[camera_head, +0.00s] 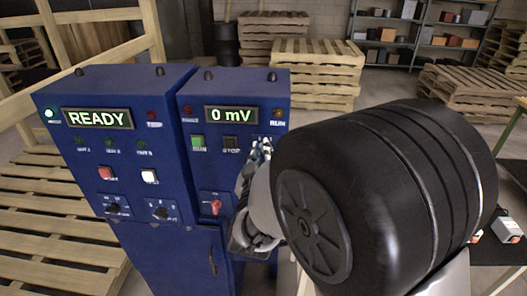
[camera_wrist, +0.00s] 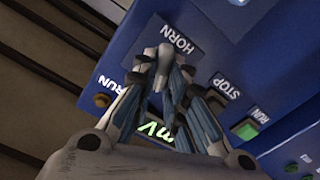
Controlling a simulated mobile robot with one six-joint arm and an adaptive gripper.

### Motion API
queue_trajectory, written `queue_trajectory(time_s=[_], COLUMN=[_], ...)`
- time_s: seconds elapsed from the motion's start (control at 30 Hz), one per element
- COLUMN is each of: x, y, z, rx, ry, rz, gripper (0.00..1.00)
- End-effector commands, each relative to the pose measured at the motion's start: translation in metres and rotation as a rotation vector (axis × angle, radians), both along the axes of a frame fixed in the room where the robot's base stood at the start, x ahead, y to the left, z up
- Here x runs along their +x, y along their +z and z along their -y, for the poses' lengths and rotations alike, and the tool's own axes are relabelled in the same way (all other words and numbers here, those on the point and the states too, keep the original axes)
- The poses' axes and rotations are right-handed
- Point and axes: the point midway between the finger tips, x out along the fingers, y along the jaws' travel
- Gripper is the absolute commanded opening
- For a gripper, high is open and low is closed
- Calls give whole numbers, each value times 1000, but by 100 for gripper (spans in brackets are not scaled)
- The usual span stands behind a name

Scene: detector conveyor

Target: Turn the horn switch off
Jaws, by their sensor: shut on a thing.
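The horn switch (camera_wrist: 164,52) is a small pale lever on a dark plate lettered HORN (camera_wrist: 181,38), on the blue cabinet face. In the wrist view, turned about upside down, my gripper (camera_wrist: 162,72) is at this plate, its fingers closed together on the lever. The fingers cover part of the lever, so its exact setting is hard to tell. In the head view my gripper (camera_head: 262,150) is against the right blue cabinet (camera_head: 196,160), right of the STOP button (camera_head: 231,143). The horn switch is hidden there behind the gripper and arm.
The green RUN button (camera_head: 198,143) sits left of STOP, under a display (camera_head: 231,115) reading 0 mV. A red switch (camera_head: 215,207) is lower on the same cabinet. The left cabinet's display (camera_head: 97,118) reads READY. Wooden pallets (camera_head: 318,60) stand behind.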

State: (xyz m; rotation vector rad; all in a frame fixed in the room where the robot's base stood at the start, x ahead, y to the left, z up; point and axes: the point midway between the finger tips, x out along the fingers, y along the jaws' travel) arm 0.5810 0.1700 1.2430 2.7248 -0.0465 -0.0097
Motion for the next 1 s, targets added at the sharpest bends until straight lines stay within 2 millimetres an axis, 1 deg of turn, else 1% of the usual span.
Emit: queue_trajectory(time_s=[0.3, 0.8, 0.83, 1.0], x=[0, 0, 0, 1], y=[1, 1, 1, 1], z=[-1, -1, -1, -1], rx=[-106, -123, -123, -123], ry=[-1, -1, -1, -1], rz=[0, -1, -1, -1], gripper=[0, 0, 14, 25])
